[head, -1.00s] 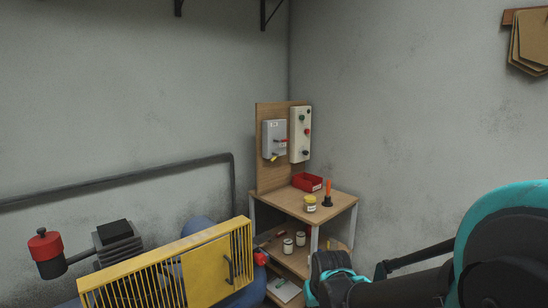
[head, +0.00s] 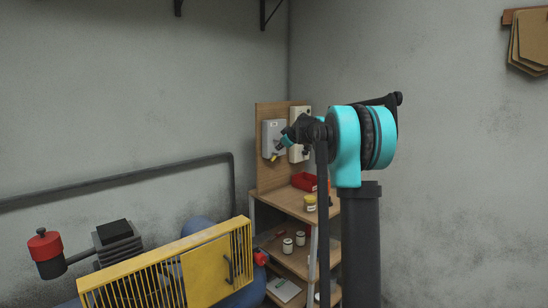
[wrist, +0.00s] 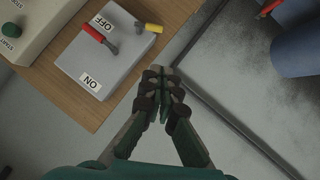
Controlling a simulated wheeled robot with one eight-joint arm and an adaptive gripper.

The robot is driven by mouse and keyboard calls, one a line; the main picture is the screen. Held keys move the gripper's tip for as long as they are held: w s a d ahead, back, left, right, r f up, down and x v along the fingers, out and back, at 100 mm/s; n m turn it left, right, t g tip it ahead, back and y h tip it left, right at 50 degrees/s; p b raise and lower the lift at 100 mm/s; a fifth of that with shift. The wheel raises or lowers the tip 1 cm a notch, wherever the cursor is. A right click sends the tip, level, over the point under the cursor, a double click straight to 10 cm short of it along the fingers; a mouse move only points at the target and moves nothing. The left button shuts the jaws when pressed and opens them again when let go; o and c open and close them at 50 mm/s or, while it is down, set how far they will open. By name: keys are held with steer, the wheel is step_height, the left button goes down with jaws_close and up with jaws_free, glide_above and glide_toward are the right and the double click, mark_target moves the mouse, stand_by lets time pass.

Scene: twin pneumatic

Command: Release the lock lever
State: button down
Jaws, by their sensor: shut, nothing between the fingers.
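A grey switch box (head: 269,132) is fixed to the wooden board in the head view. In the wrist view the box (wrist: 112,66) carries ON and OFF labels, a red-handled lever (wrist: 92,33) pointing toward the OFF side and a smaller yellow-tipped lever (wrist: 153,28) at its edge. The yellow tip also shows low on the box in the head view (head: 274,158). My gripper (wrist: 160,72) is shut and empty. In the wrist view its fingertips appear beside the box, apart from both levers. In the head view my arm hides the red lever.
Below, a shelf unit holds a red bin (head: 304,181) and a yellow-lidded jar (head: 310,202). A yellow-guarded compressor (head: 207,266) stands at the front left.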

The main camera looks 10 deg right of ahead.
steer(key=shift+w+d+r, duration=0.15)
steer(key=shift+w+r, duration=0.35)
steer(key=shift+w, duration=0.25)
steer(key=d+f+x, duration=0.2)
steer(key=x, duration=1.1)
steer(key=shift+s, duration=0.3)
